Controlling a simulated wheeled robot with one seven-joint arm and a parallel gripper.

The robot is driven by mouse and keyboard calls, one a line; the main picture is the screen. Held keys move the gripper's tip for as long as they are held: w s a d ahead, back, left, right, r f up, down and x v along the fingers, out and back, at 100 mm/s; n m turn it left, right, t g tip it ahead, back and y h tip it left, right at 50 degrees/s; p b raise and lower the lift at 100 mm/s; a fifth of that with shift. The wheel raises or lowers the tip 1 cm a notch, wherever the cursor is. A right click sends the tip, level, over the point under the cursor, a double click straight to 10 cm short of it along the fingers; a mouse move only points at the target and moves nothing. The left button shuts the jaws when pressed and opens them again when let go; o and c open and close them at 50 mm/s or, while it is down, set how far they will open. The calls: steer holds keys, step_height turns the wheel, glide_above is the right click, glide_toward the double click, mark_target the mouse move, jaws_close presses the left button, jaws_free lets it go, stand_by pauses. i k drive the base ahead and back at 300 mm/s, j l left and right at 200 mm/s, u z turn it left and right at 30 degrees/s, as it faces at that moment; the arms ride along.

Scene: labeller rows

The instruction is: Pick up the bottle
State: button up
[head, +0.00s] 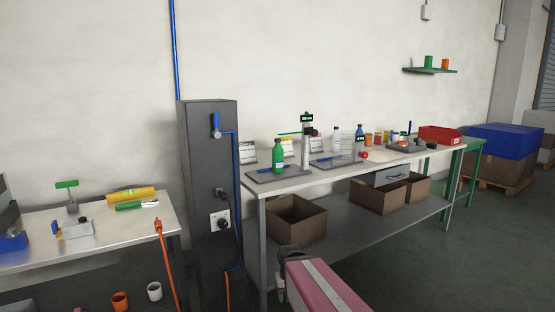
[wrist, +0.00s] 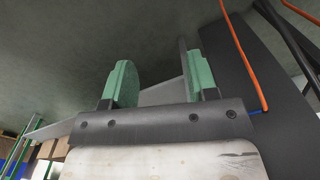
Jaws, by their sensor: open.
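A clear, pale bottle (head: 335,138) and a dark bottle with a blue cap (head: 360,134) stand farther right on the same bench. I cannot tell which bottle is meant. My gripper (wrist: 158,78) has two green fingers, set wide apart, with nothing held between them. In the head view my arm reaches in low at the front, below the benchtop and away from the bottles. The wrist view shows no bottle.
A dark grey pillar (head: 208,190) stands left of the long workbench (head: 330,178). Open brown boxes (head: 298,222) sit on its lower shelf. A second table (head: 100,235) with tools is at left, an orange cable (head: 166,262) hanging from it.

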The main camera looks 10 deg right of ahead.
mark_target(278, 151)
steer(key=i+l+u, duration=0.1)
steer(key=l, duration=0.3)
steer(key=i+l+u, duration=0.1)
steer(key=i+l, duration=0.15)
steer(key=l, duration=0.15)
steer(key=i+l+u, duration=0.1)
steer(key=l, duration=0.3)
steer(key=i+l+u, duration=0.1)
steer(key=l, duration=0.35)
steer(key=i+l+u, duration=0.1)
steer(key=l, duration=0.35)
steer(key=i+l, duration=0.2)
steer(key=l, duration=0.25)
steer(key=i+l+u, duration=0.15)
steer(key=l, duration=0.3)
steer(key=l+u, duration=0.25)
steer(key=l, duration=0.4)
steer(key=k+l+u, duration=0.1)
steer(key=l+u, duration=0.15)
steer(key=l, duration=0.4)
